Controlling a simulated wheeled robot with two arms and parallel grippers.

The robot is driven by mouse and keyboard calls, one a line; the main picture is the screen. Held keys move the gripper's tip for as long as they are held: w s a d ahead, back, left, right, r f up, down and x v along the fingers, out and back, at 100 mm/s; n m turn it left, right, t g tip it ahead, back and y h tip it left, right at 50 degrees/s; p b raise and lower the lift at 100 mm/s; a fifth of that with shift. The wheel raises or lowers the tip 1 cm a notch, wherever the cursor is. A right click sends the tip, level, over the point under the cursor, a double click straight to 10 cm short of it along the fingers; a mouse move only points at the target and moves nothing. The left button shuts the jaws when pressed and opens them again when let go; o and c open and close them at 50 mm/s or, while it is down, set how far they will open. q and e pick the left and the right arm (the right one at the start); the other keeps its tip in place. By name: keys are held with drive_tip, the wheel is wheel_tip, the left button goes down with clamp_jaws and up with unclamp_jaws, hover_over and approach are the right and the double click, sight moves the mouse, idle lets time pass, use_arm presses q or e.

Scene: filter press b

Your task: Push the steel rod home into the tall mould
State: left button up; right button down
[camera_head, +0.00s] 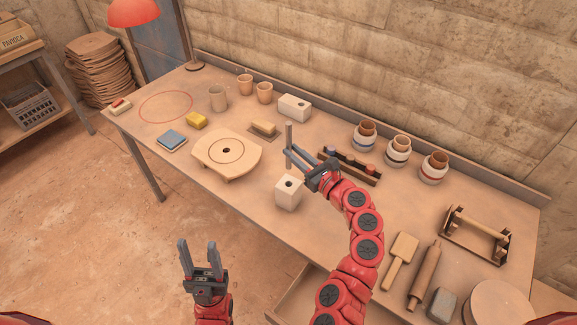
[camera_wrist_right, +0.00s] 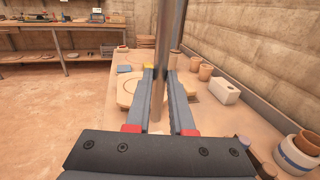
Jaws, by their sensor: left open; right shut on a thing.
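The tall mould (camera_head: 287,198) is a pale block with a dark round hole in its top, standing on the table near its front edge. My right gripper (camera_head: 293,155) is shut on the steel rod (camera_head: 289,134), a thin grey upright bar. The rod also shows in the right wrist view (camera_wrist_right: 161,50), between the two fingers (camera_wrist_right: 160,98). In the head view the rod's lower part shows just above and behind the mould's hole, apart from it in the picture; its exact height is unclear. My left gripper (camera_head: 200,259) is open and empty, in front of the table.
A round wooden press plate (camera_head: 208,157) lies left of the mould. A low pale block (camera_head: 294,106) and cups (camera_head: 265,93) stand behind. A dark rack (camera_head: 350,166) is beside my right gripper, with jars (camera_head: 397,152) further right. A rolling pin (camera_head: 425,275) lies front right.

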idle(0.3)
drive_tip(key=shift+s+d+r+p, duration=0.1)
drive_tip(key=shift+p, duration=0.2)
drive_tip(key=b, duration=0.4)
hover_over(294, 189)
drive_tip(key=shift+f, duration=3)
drive_tip(key=shift+p, duration=0.4)
drive_tip(key=shift+f+b, duration=2.65)
drive_tip(key=shift+f, duration=0.85)
drive_tip(key=c, duration=0.7)
unclamp_jaws()
